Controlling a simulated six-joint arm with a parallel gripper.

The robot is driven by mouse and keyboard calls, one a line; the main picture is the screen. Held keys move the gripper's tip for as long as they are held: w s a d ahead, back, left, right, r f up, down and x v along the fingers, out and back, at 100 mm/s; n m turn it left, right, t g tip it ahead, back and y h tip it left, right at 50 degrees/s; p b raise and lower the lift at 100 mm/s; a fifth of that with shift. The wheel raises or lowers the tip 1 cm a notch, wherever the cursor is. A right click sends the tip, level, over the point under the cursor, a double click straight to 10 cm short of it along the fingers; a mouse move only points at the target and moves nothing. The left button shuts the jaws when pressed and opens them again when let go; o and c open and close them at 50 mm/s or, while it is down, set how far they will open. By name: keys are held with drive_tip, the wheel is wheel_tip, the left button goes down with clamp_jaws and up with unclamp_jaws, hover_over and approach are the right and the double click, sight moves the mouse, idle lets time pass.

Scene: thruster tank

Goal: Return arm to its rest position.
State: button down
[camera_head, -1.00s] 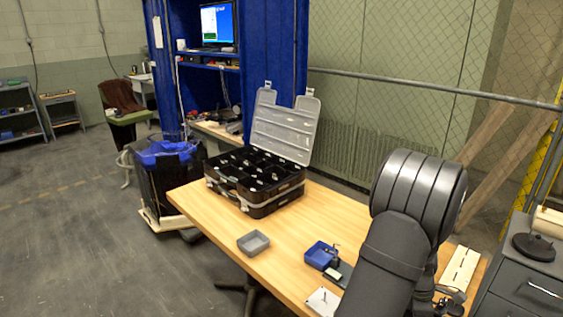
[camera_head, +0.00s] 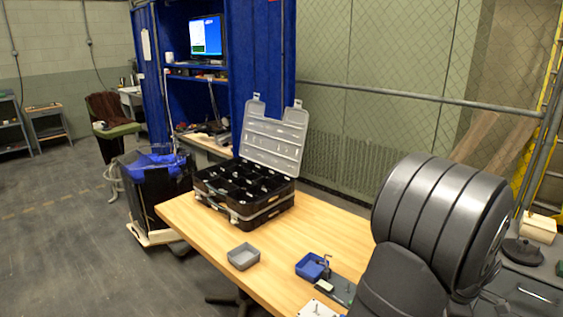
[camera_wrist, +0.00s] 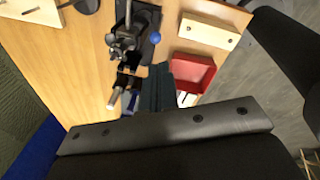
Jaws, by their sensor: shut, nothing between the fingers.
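My gripper (camera_wrist: 158,72) shows in the wrist view as dark, narrow fingers closed together, reaching out from the dark bolted bar at the bottom. Nothing shows between them. They are above the wooden table (camera_wrist: 75,65), beside a red bin (camera_wrist: 194,73) on the right and a black vise-like fixture (camera_wrist: 130,38) on the left. In the head view my dark, ribbed arm fills the lower right and hides the gripper and the table's near right part.
An open black case (camera_head: 245,206) with a raised clear lid stands on the table (camera_head: 300,235). A grey bin (camera_head: 243,257), a blue bin (camera_head: 310,267) and a white plate (camera_head: 318,309) lie nearer. A wooden block (camera_wrist: 209,31) lies beyond the red bin. A mesh fence stands behind.

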drive_tip(key=a+f+g, duration=0.1)
drive_tip(key=f, duration=0.1)
drive_tip(key=w+a+f+g, duration=0.1)
drive_tip(key=f, duration=0.2)
drive_tip(key=w+a+f+g+h, duration=0.1)
drive_tip(key=f, duration=0.2)
drive_tip(key=shift+f, duration=0.25)
drive_tip(key=shift+w+a+f+g+h, duration=0.4)
drive_tip(key=shift+f+g+h, duration=0.1)
drive_tip(key=shift+f, duration=0.1)
drive_tip(key=shift+w+a+f+g+h, duration=0.25)
drive_tip(key=shift+w+f+g+h, duration=0.2)
drive_tip(key=shift+h, duration=0.25)
drive_tip(key=shift+w+a+f+g+h, duration=0.2)
drive_tip(key=shift+w+f+h, duration=0.1)
drive_tip(key=shift+w+h, duration=0.25)
drive_tip(key=shift+w+a+f+g+h, duration=0.1)
drive_tip(key=shift+w+a+f+h, duration=0.15)
drive_tip(key=shift+w+h, duration=0.25)
drive_tip(key=shift+w+a+f+n+g+h, duration=0.1)
drive_tip(key=shift+w+f+n+g+h, duration=0.05)
drive_tip(key=shift+f+g+h, duration=0.35)
drive_tip(key=shift+w+a+f+n+g+h, duration=0.1)
drive_tip(key=shift+w+f+n+g+h, duration=0.05)
drive_tip(key=shift+f+g+h, duration=0.25)
